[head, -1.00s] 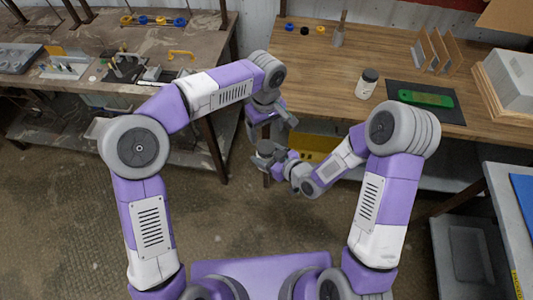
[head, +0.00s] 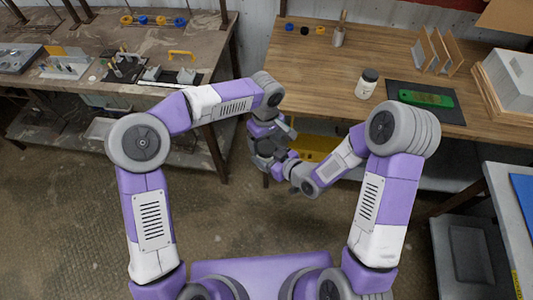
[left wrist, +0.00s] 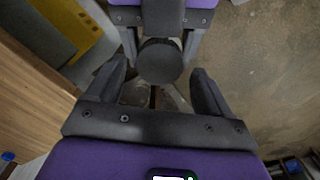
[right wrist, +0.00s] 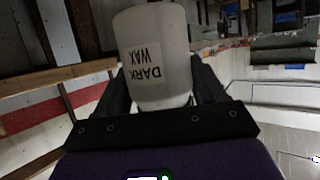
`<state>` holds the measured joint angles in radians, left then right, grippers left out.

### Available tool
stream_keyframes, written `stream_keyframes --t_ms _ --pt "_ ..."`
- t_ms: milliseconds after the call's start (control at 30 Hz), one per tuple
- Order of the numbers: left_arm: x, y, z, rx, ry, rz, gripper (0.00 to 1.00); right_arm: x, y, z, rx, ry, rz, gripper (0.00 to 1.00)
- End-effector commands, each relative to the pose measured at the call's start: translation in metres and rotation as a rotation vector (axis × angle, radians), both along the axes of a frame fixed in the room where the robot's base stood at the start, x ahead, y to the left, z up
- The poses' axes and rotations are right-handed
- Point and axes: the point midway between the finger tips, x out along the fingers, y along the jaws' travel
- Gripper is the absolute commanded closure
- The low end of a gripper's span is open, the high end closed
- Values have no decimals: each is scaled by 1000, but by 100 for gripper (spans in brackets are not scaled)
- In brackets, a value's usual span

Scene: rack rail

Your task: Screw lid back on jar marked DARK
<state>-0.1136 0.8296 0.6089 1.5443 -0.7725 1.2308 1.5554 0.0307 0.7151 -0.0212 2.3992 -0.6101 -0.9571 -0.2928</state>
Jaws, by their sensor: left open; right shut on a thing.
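My right gripper (right wrist: 160,90) is shut on a white jar (right wrist: 160,50) with a label reading DARK WAX, seen sideways in the right wrist view. In the left wrist view a dark round lid (left wrist: 160,61) appears over the jar, in front of my right gripper. I cannot tell how tightly it sits, and it hides the jar there. My left gripper (left wrist: 160,72) is open, its fingers either side of the lid, apart from it in the picture. In the head view my left gripper (head: 268,145) meets my right gripper (head: 290,168), and the jar is mostly hidden.

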Motion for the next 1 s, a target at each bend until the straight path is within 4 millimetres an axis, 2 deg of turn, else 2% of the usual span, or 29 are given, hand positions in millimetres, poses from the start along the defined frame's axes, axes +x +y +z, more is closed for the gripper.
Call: stream_keyframes --t_ms 200,500,867,1000 --pt "0 0 -16 -1 -1 -1 20 0 0 1 1 -2 0 100" --pt "0 -1 -17 -1 -2 -1 21 0 0 1 1 -2 0 100" --pt "0 0 -16 -1 -2 -1 76 0 0 1 1 -2 0 100" --pt "0 -1 -16 -1 -2 -36 78 0 0 1 1 -2 0 100"
